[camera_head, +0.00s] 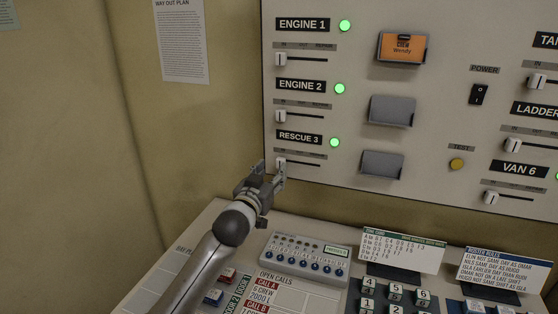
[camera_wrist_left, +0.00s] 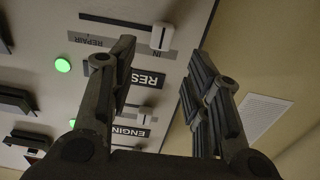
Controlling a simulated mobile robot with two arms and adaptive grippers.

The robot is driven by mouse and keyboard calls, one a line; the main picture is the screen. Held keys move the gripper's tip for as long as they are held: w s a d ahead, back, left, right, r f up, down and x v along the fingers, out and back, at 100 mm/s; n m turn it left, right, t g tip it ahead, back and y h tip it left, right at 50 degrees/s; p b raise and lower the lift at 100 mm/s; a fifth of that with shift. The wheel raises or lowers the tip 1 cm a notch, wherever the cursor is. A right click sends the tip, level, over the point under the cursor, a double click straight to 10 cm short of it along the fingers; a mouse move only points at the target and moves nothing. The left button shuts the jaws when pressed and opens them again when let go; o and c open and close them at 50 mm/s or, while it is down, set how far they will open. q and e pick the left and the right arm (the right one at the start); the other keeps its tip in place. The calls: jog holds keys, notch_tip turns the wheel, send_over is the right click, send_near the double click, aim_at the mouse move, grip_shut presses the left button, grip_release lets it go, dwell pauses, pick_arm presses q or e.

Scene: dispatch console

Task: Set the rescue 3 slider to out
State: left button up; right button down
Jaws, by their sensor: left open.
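The rescue 3 slider's pale knob (camera_head: 281,162) stands at the left, "in" end of its dark slot on the wall panel, under the "RESCUE 3" label (camera_head: 299,138). In the left wrist view the knob (camera_wrist_left: 161,37) shows beyond the open fingertips, in the gap between them and next to the word "IN". My left gripper (camera_head: 271,172) is open and empty, close to the knob and partly covering the slot in the head view. Whether a finger touches the knob I cannot tell. My right gripper is not in view.
The engine 2 slider (camera_head: 280,104) and engine 1 slider (camera_head: 281,59) are above, both at the left end. A green lamp (camera_head: 334,142) is lit beside rescue 3. An empty grey card holder (camera_head: 382,164) is to the right. A desk button box (camera_head: 304,257) stands below.

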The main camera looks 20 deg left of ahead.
aim_at(280, 161)
pick_arm(q)
jog(key=w+p, duration=0.1)
jog(key=w, duration=0.4)
jog(key=shift+d+r, duration=0.1)
jog(key=shift+w+p, duration=0.3)
jog(key=shift+w, duration=0.6)
grip_shut()
